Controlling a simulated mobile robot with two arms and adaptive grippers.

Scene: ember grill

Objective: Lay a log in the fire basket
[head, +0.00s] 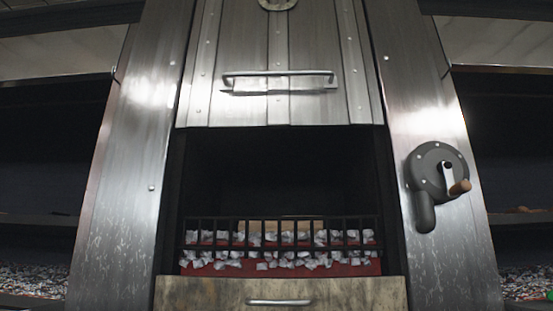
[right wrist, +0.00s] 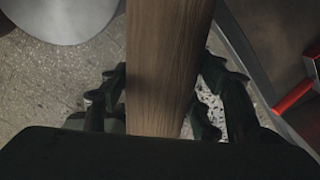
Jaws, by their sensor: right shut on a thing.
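In the head view the fire basket (head: 345,224) is a dark barred rack inside the open firebox. Pale grey lumps and red material show behind and below its bars. In the right wrist view my right gripper (right wrist: 160,95) is shut on a long brown wooden log (right wrist: 165,70). The log runs up and out of the top of that view, so its far end is hidden. The log and my grippers do not show in the head view. My left gripper is in neither view.
A metal door with a bar handle (head: 278,74) hangs above the opening. A wooden drawer front (head: 220,291) is below it. A crank (head: 437,180) sits on the right post. The right wrist view shows speckled floor (right wrist: 50,85), a round grey disc (right wrist: 65,18) and a red bar (right wrist: 296,97).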

